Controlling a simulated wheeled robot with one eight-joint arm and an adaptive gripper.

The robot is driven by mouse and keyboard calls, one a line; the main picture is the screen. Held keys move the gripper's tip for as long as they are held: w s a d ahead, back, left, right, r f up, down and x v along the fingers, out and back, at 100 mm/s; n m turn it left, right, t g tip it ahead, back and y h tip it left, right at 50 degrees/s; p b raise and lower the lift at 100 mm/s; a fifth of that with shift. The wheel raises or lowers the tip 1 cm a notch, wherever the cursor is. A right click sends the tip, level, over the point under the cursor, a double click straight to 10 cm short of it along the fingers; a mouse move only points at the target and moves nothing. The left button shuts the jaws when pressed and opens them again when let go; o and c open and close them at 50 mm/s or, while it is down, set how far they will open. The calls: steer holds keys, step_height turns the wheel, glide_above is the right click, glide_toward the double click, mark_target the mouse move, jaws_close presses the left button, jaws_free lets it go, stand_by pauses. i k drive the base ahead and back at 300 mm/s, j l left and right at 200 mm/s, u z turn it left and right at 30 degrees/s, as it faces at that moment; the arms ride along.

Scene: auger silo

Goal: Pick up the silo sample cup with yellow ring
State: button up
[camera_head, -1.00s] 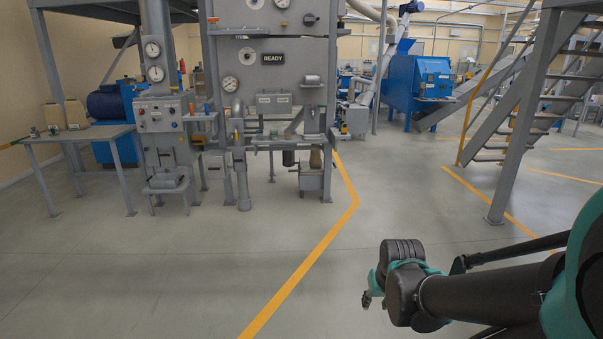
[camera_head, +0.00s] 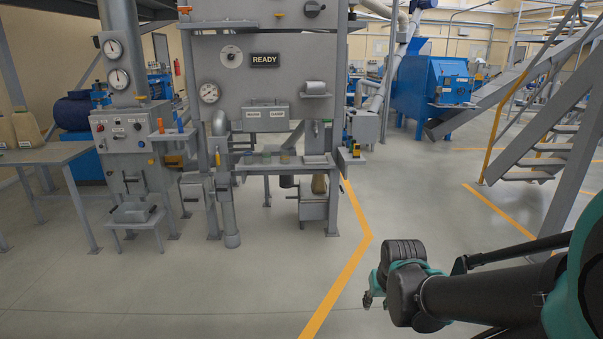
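Several small cups stand in a row on the narrow grey shelf (camera_head: 262,167) at the front of the silo machine. The rightmost small cup (camera_head: 285,157) looks yellowish, the middle cup (camera_head: 266,158) greenish and the left cup (camera_head: 247,158) bluish. They are too small to tell which has the yellow ring. My gripper (camera_head: 371,291) is at the lower right, well in front of the shelf and far from the cups. Its fingers are small and seen from the side, so I cannot tell if they are open.
A grey machine with a READY sign (camera_head: 265,60) stands behind the shelf. A small side bracket (camera_head: 350,157) holds a yellow and dark item. A grey table (camera_head: 45,154) is at left, and stairs (camera_head: 545,120) at right. The floor between is clear, crossed by a yellow line (camera_head: 350,270).

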mark_target(285, 153)
steer(key=i, duration=1.9)
steer(key=i+u, duration=0.25)
steer(key=i, duration=0.25)
steer(key=i+l+u, duration=0.25)
steer(key=i, duration=0.2)
steer(key=i+l+u, duration=0.25)
steer(key=i, duration=0.25)
